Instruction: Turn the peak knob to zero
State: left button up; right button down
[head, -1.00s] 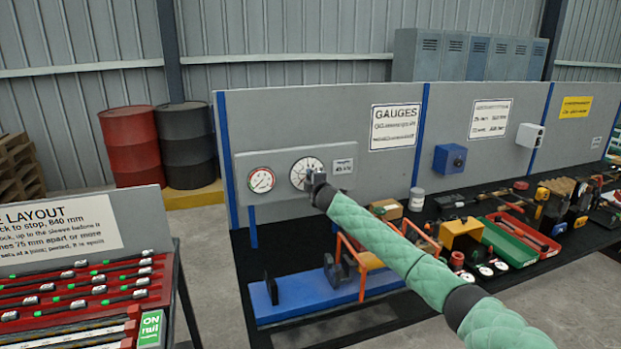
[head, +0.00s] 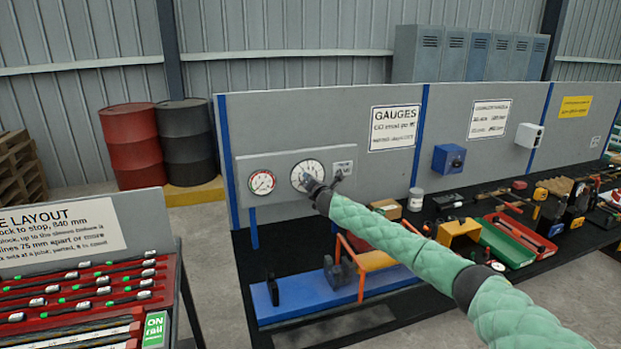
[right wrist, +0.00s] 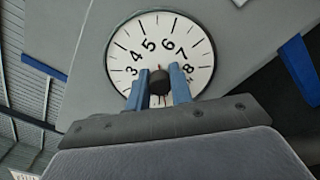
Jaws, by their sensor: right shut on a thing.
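The large white gauge (head: 308,173) with black numerals is mounted on the grey panel; it also shows in the right wrist view (right wrist: 192,32). The peak knob (right wrist: 159,82) is a dark round knob at the dial's centre. My right gripper (right wrist: 159,88) has its two blue fingers shut on the knob, one on each side. In the head view my right gripper (head: 311,184) covers the lower part of the dial. A thin red pointer shows just above the knob, pointing up between 5 and 6; the fingers hide the lower dial. My left gripper is not in view.
A smaller gauge (head: 261,182) sits left of the large one on the same board.

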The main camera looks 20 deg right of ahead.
jog(key=shift+a+f+n+p, duration=0.1)
jog(key=shift+f+n+p, duration=0.15)
jog(key=shift+n, duration=0.65)
jog(key=c, duration=1.4)
grip_release()
jog(key=shift+o, duration=0.8)
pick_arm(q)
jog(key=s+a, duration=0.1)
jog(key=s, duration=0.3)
pick_arm(e)
jog(key=shift+r, duration=0.1)
jog(key=shift+s, duration=0.15)
jog(key=s+b, duration=0.2)
jog(key=s, duration=0.4)
jog(key=shift+s, duration=0.35)
pick_arm(q)
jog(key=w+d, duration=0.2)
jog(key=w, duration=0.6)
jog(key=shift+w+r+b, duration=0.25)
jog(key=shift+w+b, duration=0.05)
jog(key=shift+b, duration=0.05)
pick_arm(e)
jog(key=shift+s, duration=0.4)
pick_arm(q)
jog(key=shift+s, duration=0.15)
